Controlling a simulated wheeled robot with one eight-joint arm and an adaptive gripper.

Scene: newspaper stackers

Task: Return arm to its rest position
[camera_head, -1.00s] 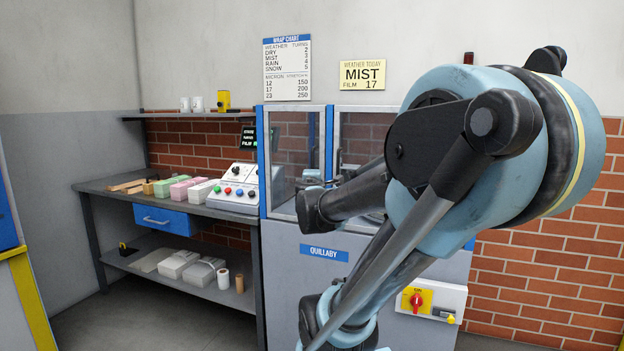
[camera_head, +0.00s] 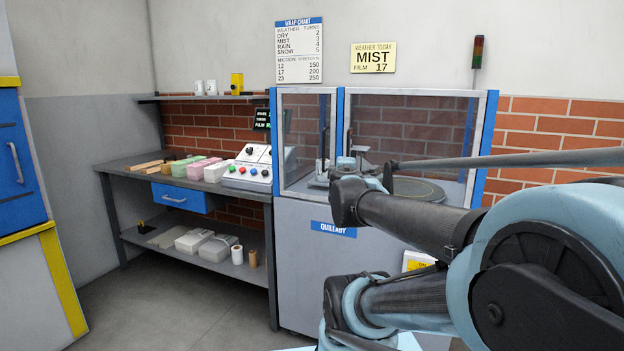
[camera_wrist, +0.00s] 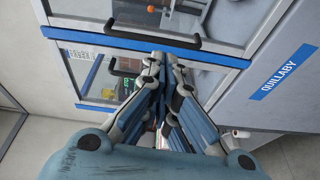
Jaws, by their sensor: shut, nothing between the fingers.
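My arm reaches in from the right of the head view, folded in front of the wrapping machine marked QUILLABY (camera_head: 300,240). In the wrist view my gripper (camera_wrist: 163,62) has its fingers together, with nothing held. The machine's blue and grey door frames and black handle lie beyond the fingertips there; I cannot tell the exact gap. In the head view I cannot make out the fingers clearly. Behind the arm, the machine's glazed cabinet shows a round turntable (camera_head: 418,188), partly hidden by my arm.
Left of the machine is a bench (camera_head: 128,166) with bundles, a control box (camera_head: 249,168) and a blue drawer (camera_head: 178,197). A blue and grey cabinet (camera_head: 22,160) stands at far left. The floor (camera_head: 185,305) between them is clear.

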